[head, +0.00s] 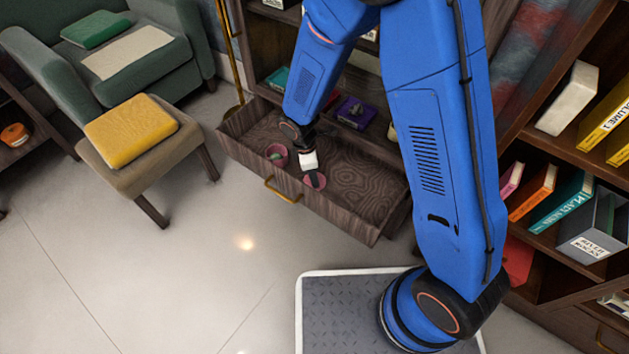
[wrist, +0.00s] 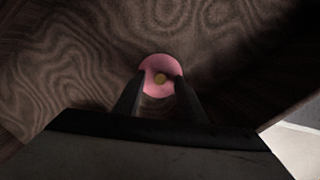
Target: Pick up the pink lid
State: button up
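The pink lid (wrist: 160,65) is a round disc with a small gold knob in its middle, lying on the wood-grained drawer floor. In the head view the lid (head: 316,182) shows partly behind my gripper, near the drawer's front wall. My gripper (head: 312,180) reaches down into the drawer over the lid. In the wrist view my gripper (wrist: 160,80) has its two dark fingers apart, one toward each side of the lid, with the knob between them and clear space around it. Whether the fingertips touch the lid cannot be told.
The open drawer (head: 365,195) has walls close around my gripper. A pink pot (head: 277,152) with something green inside stands to the left in the drawer. Much of the drawer floor to the right is bare. Shelves with books rise behind and at right.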

jog(key=shift+f, duration=0.3)
grip_shut()
